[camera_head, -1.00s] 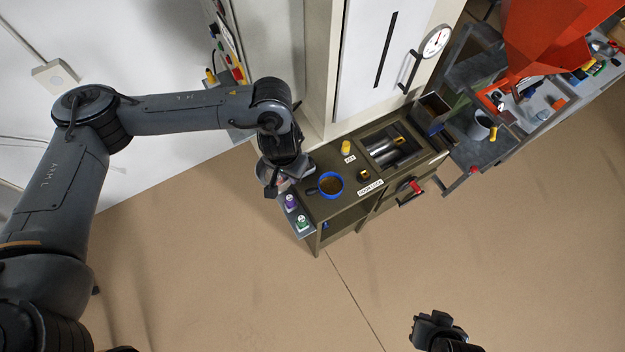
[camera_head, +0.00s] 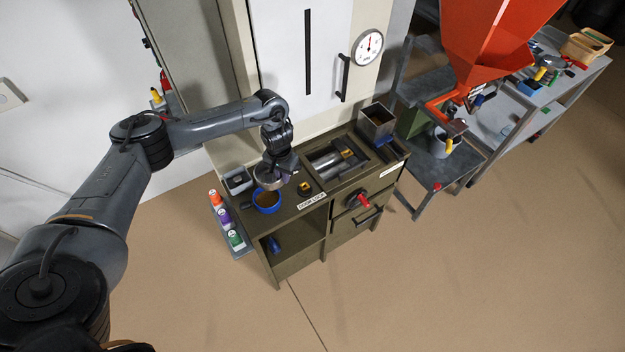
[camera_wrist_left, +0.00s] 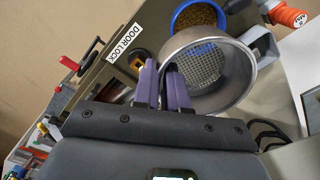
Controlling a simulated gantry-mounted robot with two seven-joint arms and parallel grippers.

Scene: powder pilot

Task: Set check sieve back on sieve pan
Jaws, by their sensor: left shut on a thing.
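My left gripper (camera_wrist_left: 162,82) is shut on the rim of the check sieve (camera_wrist_left: 250,74), a round metal ring with a mesh floor. In the head view my left gripper (camera_head: 276,172) holds the sieve (camera_head: 266,181) above the cabinet top, close behind the blue sieve pan (camera_head: 267,209). The blue pan holds brown powder and also shows beyond the sieve in the left wrist view (camera_wrist_left: 178,22). The sieve covers part of the pan there and appears tilted. Whether the two touch is unclear. My right gripper is out of view.
Orange, purple and green-labelled bottles (camera_head: 225,219) stand on a side shelf at left. A small grey box (camera_head: 237,180) is left of the gripper. A yellow-topped knob (camera_head: 304,188) and the DOOR LOCK label (camera_head: 312,201) are right of the pan. A tall white cabinet (camera_head: 280,50) rises behind.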

